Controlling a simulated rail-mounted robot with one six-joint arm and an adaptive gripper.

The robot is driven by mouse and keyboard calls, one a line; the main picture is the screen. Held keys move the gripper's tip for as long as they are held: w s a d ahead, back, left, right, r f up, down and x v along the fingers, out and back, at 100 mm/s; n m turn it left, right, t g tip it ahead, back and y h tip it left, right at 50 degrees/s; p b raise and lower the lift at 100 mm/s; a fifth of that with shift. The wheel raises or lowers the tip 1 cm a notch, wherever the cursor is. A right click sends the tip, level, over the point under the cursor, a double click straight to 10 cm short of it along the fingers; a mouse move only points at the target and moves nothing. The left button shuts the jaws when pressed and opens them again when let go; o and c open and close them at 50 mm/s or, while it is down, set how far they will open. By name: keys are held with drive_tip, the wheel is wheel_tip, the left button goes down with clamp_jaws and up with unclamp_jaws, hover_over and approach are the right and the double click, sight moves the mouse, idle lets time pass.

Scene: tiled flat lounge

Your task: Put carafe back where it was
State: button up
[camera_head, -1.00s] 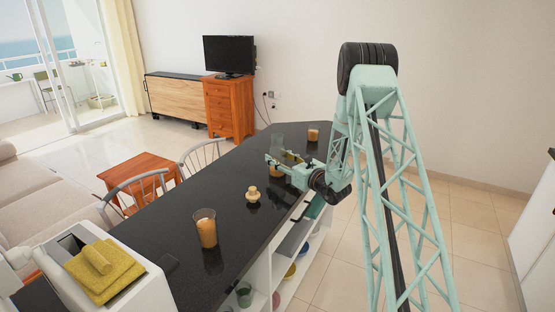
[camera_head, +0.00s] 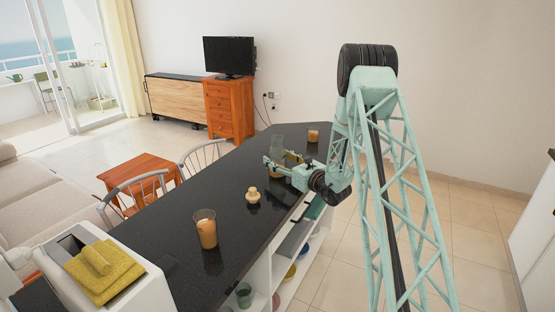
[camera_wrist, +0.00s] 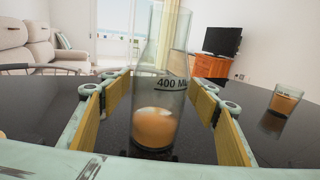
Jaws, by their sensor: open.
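The carafe (camera_wrist: 155,100) is clear glass with a "400 ML" mark and some orange-brown liquid in its base. It stands upright on the black countertop (camera_head: 195,167), and its top is cut off in the wrist view. In the head view the carafe (camera_head: 278,143) is partly hidden behind my gripper (camera_head: 268,164). My gripper is open, and in the wrist view its two yellow-padded fingers (camera_wrist: 160,92) stand on either side of the carafe. Gaps show between the pads and the glass.
A glass of orange drink (camera_head: 206,230) stands near the front, and a smaller one (camera_head: 313,134) stands beyond my gripper. A small wooden object (camera_head: 253,195) sits between. A white box with yellow cloth (camera_head: 103,268) is at the front left. Shelves sit under the counter.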

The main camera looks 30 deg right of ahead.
drive_tip(key=shift+r, duration=0.1)
drive_tip(key=shift+s+d, duration=0.15)
drive_tip(key=shift+s, duration=0.35)
drive_tip(key=p+v, duration=0.2)
drive_tip(key=v, duration=0.9)
drive_tip(key=shift+r, duration=0.1)
